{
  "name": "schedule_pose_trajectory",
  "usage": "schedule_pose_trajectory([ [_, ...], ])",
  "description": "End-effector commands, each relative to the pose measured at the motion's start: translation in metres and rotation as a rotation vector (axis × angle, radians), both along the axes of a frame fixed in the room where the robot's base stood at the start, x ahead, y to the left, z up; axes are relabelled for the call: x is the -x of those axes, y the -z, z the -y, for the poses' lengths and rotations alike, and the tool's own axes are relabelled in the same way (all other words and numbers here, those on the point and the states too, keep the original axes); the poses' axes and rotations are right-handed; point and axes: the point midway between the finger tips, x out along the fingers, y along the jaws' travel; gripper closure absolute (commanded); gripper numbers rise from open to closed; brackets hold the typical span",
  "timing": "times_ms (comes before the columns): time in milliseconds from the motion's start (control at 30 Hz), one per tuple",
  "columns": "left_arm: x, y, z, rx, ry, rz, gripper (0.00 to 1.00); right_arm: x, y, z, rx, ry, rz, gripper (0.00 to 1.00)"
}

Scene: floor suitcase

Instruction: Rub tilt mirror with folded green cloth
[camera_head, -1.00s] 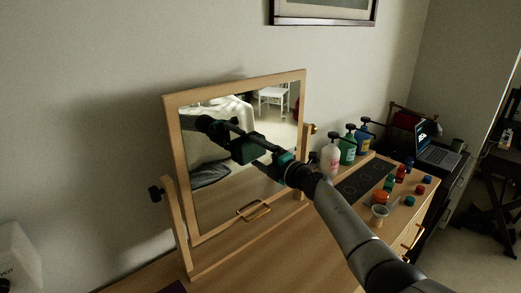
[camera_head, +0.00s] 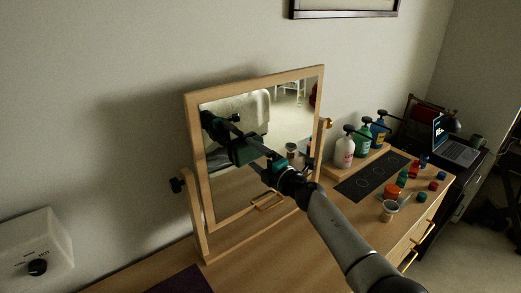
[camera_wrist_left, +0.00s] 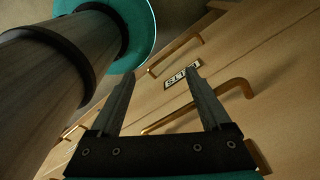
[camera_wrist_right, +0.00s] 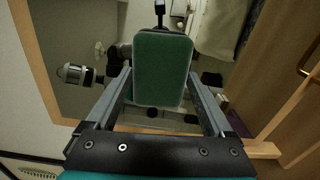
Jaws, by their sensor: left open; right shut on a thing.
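The tilt mirror (camera_head: 292,108) stands on the wooden dresser in a light wood frame, leaning on its side posts. My right gripper (camera_head: 268,168) is in front of the lower middle of the glass, its arm reaching in from the lower right. It is shut on the folded green cloth (camera_wrist_right: 163,68), a flat pad between its fingers in the right wrist view. The glass reflects the gripper; I cannot tell whether the cloth touches it. My left gripper (camera_wrist_left: 158,78) shows only in its wrist view, open and empty in front of wooden drawer fronts.
Pump bottles (camera_head: 345,150) stand on a wooden riser right of the mirror. A dark mat (camera_head: 372,178), a small cup (camera_head: 389,211) and several coloured jars lie nearer. A white box with a knob (camera_head: 35,250) is at far left. Drawer handles (camera_wrist_left: 190,110) are near my left gripper.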

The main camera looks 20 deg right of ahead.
Motion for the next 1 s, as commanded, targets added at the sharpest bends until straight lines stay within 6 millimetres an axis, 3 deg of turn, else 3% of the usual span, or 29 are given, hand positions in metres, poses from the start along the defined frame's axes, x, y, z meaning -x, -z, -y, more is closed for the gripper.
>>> schedule_pose_trajectory([
  [533, 0.000, -0.019, 0.000, 0.000, 0.000, 0.000, 0.19, 0.015, -0.001, -0.036, -0.001, -0.002, 0.000, 0.58],
  [1000, 0.000, -0.026, 0.000, 0.000, 0.000, 0.000, 0.19, 0.025, 0.000, -0.032, 0.001, 0.001, -0.002, 0.58],
])
